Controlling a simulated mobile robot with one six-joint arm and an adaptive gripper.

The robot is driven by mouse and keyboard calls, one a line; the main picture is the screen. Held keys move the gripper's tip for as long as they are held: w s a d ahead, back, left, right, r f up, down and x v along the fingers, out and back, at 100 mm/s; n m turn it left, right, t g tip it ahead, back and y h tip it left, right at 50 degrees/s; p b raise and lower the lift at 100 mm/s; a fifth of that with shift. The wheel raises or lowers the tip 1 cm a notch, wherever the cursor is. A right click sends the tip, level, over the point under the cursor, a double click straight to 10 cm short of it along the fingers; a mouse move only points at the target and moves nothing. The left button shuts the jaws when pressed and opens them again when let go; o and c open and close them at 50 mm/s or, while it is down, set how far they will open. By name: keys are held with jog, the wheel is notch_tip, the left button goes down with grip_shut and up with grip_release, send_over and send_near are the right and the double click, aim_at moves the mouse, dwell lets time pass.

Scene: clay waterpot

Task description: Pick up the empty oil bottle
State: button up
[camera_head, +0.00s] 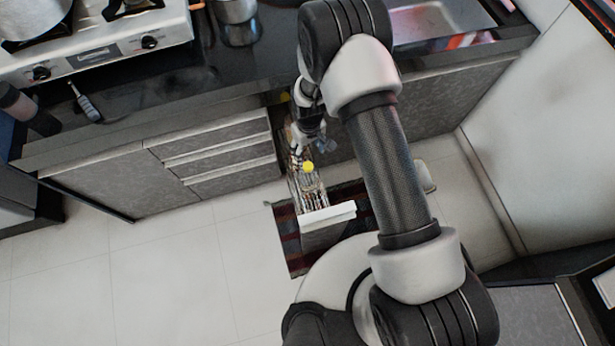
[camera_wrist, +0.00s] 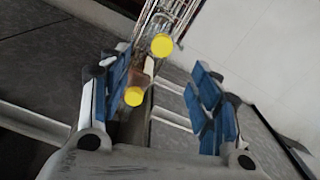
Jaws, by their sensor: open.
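A brownish body lies by the nearer cap. I cannot tell which cap belongs to the empty oil bottle. Nothing is clearly held. The bottle bodies are mostly hidden.
The wire pull-out rack (camera_head: 312,196) extends from the cabinet with a pale front panel (camera_head: 327,214) over a dark striped rug (camera_head: 287,238). Closed drawers (camera_head: 222,160) stand to its left. The counter (camera_head: 190,85) lies above. Floor at left (camera_head: 180,270) is clear.

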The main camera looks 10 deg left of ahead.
aim_at(308, 166)
notch_tip(308, 166, down, 7)
jog(key=shift+f+b, duration=0.15)
jog(key=shift+b, duration=0.75)
jog(key=shift+s+f+b, duration=0.2)
jog(key=shift+f+b, duration=0.85)
jog(key=shift+f, duration=1.7)
jog(key=shift+r, duration=0.1)
jog(key=c, duration=1.1)
jog(key=shift+r, duration=0.1)
